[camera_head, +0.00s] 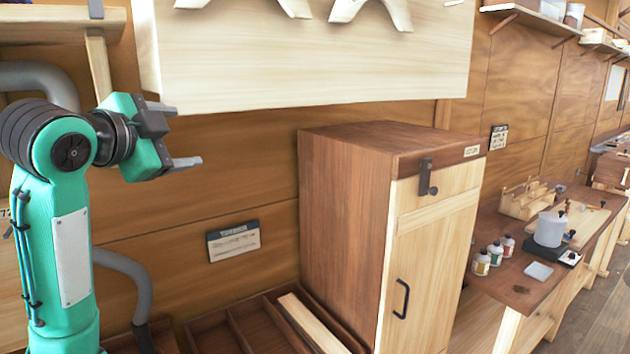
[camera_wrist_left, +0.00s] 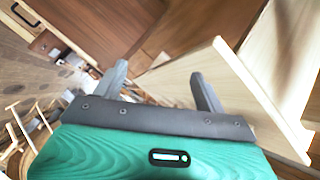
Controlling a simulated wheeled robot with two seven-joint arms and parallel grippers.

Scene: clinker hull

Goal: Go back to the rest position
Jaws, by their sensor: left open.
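My left gripper (camera_head: 182,135) is at the upper left of the head view, on my green arm. It is raised in front of the wooden wall, just below the left end of a pale hanging board. Its jaws are apart with nothing between them. In the left wrist view its two grey fingers (camera_wrist_left: 162,85) are spread and empty, with the pale board close by on the right. My right gripper does not show in either view.
A wooden cabinet (camera_head: 345,215) with a black handle stands in the middle. A divided wooden tray (camera_head: 240,330) lies below, with a pale strip across it. The pale board (camera_head: 300,60) hangs above. A workbench (camera_head: 515,285) on the right bears bottles, a white container and a small rack.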

